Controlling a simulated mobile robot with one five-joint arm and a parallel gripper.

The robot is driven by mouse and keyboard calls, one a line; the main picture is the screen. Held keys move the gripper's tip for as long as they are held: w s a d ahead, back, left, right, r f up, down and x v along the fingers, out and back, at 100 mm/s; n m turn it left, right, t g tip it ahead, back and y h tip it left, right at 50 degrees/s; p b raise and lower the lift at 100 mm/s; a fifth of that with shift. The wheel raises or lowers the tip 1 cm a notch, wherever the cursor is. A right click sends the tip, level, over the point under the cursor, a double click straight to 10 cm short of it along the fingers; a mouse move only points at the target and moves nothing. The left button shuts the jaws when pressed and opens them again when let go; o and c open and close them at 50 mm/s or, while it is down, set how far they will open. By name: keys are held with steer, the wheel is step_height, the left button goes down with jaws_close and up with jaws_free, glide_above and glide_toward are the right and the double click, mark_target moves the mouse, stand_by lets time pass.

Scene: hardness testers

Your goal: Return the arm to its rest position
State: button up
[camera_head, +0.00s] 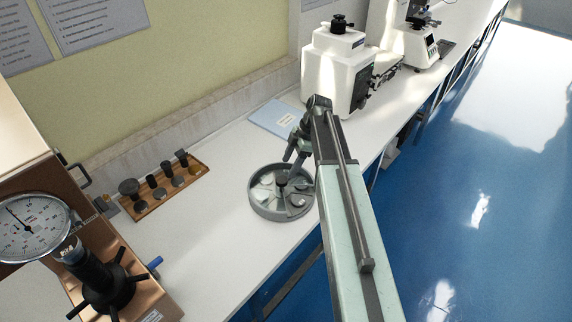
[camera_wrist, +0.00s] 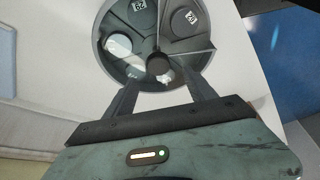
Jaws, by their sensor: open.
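My gripper (camera_head: 291,155) is at the end of my extended arm, over the white bench, at the round grey divided tray (camera_head: 264,213). In the wrist view my gripper (camera_wrist: 162,88) is open, with its two dark fingers apart at the near rim of the tray (camera_wrist: 98,45). The tray's dark centre knob (camera_wrist: 158,64) shows just beyond and between the fingertips. Nothing is held between the fingers. Dark round pieces with white labels (camera_wrist: 184,22) lie in the tray's compartments. I cannot tell whether the fingers touch the tray.
A wooden rack (camera_head: 165,195) with several dark parts stands left of the tray. A brown tester with a dial (camera_head: 33,226) is at the front left. A blue-white booklet (camera_head: 277,118) and a white tester (camera_head: 335,75) stand behind. Blue floor (camera_head: 480,150) lies open to the right.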

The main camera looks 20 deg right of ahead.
steer(key=shift+d+r, duration=0.2)
steer(key=shift+r, duration=0.2)
steer(key=s+a+f+h, duration=0.1)
steer(key=s+a, duration=0.6)
steer(key=a, duration=0.4)
steer(key=s+d+m+h, duration=0.1)
steer(key=s+m+h, duration=0.2)
steer(key=m, duration=1.4)
steer(key=shift+s+d+f+m, duration=0.3)
steer(key=shift+s+d+f, duration=0.1)
steer(key=shift+s, duration=1.75)
